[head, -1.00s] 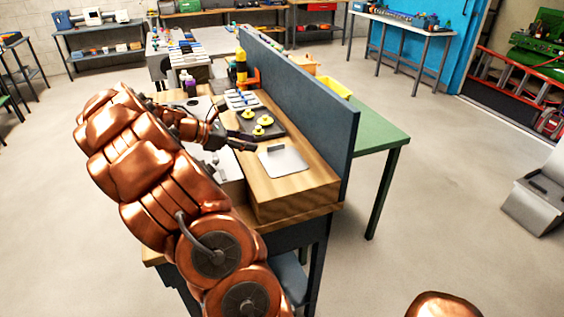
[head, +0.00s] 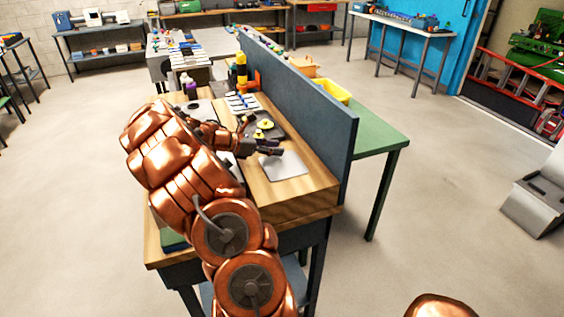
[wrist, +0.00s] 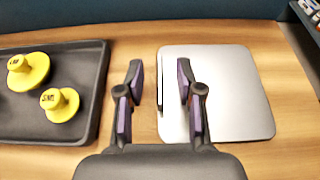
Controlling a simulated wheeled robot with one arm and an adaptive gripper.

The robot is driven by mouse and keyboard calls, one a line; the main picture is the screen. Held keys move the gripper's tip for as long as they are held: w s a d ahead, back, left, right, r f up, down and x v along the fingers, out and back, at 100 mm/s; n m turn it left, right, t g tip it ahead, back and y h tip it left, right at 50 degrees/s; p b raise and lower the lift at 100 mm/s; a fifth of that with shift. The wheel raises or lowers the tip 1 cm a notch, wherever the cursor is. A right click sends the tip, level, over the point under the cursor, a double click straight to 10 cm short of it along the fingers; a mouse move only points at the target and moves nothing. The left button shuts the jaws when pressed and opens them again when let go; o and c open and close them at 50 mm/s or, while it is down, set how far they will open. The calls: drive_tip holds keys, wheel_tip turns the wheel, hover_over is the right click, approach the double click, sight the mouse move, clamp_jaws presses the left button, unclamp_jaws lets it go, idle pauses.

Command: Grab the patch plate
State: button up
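The patch plate is a flat silver plate with rounded corners, lying on the wooden bench top; it shows in the head view (head: 287,166) and at the right of the wrist view (wrist: 240,95). A thin dark upright strip, perhaps its handle, stands at its left edge. My gripper (wrist: 159,85) is open and empty above the plate's left edge. Its left finger is over bare wood and its right finger is over the plate. The strip shows between the fingers; I cannot tell the height gap. In the head view my gripper (head: 272,149) partly hides the plate's far left side.
A dark tray (wrist: 97,95) with yellow knobbed pieces (wrist: 60,103) lies just left of the plate. A blue-grey panel (head: 310,115) runs along the bench's right side. Bottles and a yellow-black object (head: 241,70) stand farther back. Bare wood lies in front of the plate.

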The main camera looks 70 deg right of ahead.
drive_tip(key=shift+s+d+f, duration=0.15)
drive_tip(key=shift+s+d, duration=0.1)
clamp_jaws()
idle(0.4)
